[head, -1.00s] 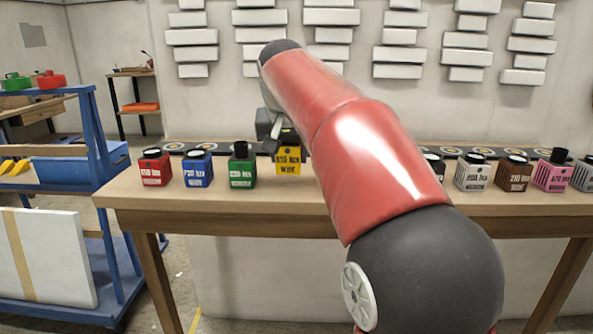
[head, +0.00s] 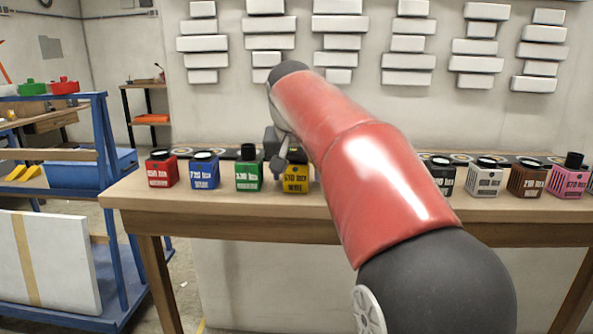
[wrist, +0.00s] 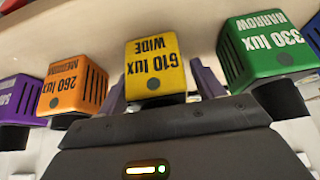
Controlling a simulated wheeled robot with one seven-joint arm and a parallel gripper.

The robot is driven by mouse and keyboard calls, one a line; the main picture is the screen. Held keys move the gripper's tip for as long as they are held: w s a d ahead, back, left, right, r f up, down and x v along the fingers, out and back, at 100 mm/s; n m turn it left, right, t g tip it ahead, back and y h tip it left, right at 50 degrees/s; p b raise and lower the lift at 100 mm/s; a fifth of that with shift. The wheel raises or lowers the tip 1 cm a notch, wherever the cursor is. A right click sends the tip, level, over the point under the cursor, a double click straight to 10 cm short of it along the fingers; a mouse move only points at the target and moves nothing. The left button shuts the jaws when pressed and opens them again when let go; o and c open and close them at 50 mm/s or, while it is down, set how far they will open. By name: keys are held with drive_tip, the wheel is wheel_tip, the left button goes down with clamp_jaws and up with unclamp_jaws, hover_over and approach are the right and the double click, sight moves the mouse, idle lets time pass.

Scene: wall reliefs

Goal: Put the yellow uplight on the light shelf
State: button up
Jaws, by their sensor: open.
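The yellow uplight (head: 296,178), a small box labelled 610 lux WIDE, appears to stand on the wooden table in the row of coloured uplights, right of the green one. My gripper (head: 284,152) is just behind and above it, partly hidden by my red arm. In the wrist view the yellow uplight (wrist: 155,66) sits between my gripper's purple fingers (wrist: 160,90), which are open, one on each side. Its far parts are hidden by the gripper body. A dark strip with ringed spots (head: 460,157), perhaps the light shelf, runs along the table's back.
Green (head: 249,172), blue (head: 205,173) and red (head: 161,171) uplights stand to the left. Black (head: 441,178), white (head: 484,180), brown (head: 527,181) and pink (head: 570,178) ones stand to the right. White wall blocks (head: 408,62) hang above. A blue rack (head: 104,160) stands left.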

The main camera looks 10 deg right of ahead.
drive_tip(key=shift+r, duration=0.1)
drive_tip(key=shift+r, duration=0.25)
drive_tip(key=p+v, duration=0.2)
drive_tip(key=v, duration=0.9)
drive_tip(key=shift+s+r, duration=0.2)
drive_tip(key=shift+r, duration=0.05)
drive_tip(key=shift+a, duration=0.1)
drive_tip(key=s+d+f+n+y, duration=0.1)
drive_tip(key=s+f+n, duration=0.2)
drive_tip(key=s+f, duration=2.1)
wheel_tip(320, 180, down, 4)
drive_tip(key=shift+d+f+n+y, duration=0.1)
drive_tip(key=shift+d+n+y, duration=0.2)
drive_tip(key=shift+y, duration=0.1)
